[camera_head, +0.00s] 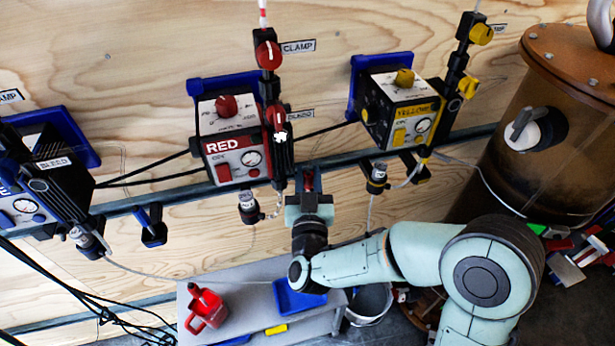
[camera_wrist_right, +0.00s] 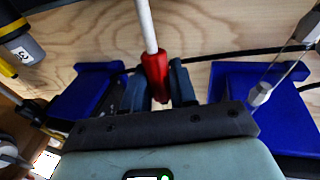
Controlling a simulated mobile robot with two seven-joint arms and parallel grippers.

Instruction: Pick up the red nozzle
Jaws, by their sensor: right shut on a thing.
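The red nozzle (camera_wrist_right: 155,72) hangs from a white hose and sits between the fingers of my right gripper (camera_wrist_right: 158,92) in the right wrist view. The fingers are shut on it. In the head view my right gripper (camera_head: 308,188) points up at the wooden wall, just right of the red control box (camera_head: 233,143). Only a little red of the nozzle (camera_head: 308,180) shows there between the fingers. My left gripper is not in view.
Blue holders (camera_wrist_right: 235,85) flank the gripper in the wrist view. A yellow control box (camera_head: 398,108) is on the wall to the right. Below, a grey bench (camera_head: 250,285) carries a red jug (camera_head: 206,309) and a blue tray (camera_head: 297,299). A brown tank (camera_head: 555,125) stands at right.

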